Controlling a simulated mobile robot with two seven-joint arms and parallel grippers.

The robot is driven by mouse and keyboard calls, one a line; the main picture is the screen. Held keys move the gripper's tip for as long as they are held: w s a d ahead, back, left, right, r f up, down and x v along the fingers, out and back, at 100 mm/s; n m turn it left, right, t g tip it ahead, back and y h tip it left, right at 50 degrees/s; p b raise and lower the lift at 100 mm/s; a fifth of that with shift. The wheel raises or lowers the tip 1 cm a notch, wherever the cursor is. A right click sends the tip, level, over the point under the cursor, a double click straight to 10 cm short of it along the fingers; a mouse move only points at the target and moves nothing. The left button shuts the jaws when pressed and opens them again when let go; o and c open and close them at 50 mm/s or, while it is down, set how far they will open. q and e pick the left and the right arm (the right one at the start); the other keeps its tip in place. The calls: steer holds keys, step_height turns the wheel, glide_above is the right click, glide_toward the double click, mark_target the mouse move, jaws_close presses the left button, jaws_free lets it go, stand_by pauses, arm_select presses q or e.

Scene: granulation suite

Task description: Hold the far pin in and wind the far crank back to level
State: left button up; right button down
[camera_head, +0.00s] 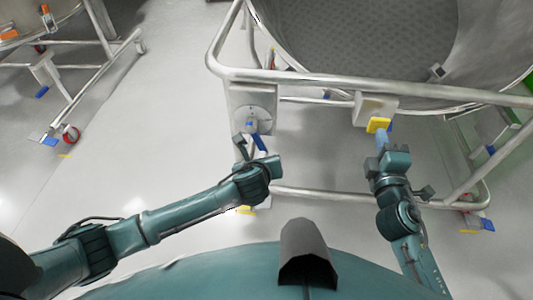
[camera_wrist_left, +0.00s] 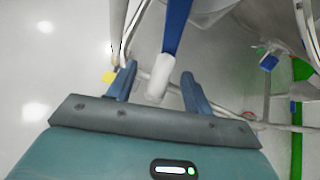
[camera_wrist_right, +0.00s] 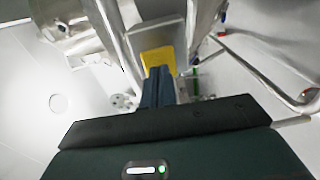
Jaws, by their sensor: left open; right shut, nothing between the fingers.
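The crank on the vessel frame has a round grey dial plate (camera_head: 251,121) and a blue arm (camera_head: 260,141). In the left wrist view its blue arm (camera_wrist_left: 177,25) ends in a pale grip (camera_wrist_left: 158,82). My left gripper (camera_head: 250,150) is open at the crank, with its fingers either side of the pale grip; contact cannot be told. The yellow pin part (camera_head: 378,125) sits on a grey block on the frame. My right gripper (camera_head: 382,142) is shut and empty, its fingertips at the yellow part, which also shows in the right wrist view (camera_wrist_right: 158,60). Whether they touch or press it is hidden.
A large steel vessel (camera_head: 355,35) stands in a tubular frame (camera_head: 300,78), whose lower rail (camera_head: 325,197) crosses near my grippers. Another wheeled frame (camera_head: 95,85) stands at the far left. The pale floor (camera_head: 150,150) between is clear.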

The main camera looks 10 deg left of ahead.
arm_select(q)
steer(key=shift+c, duration=0.2)
steer(key=c, duration=1)
arm_select(e)
steer(key=w, duration=0.3)
steer(key=shift+w, duration=0.15)
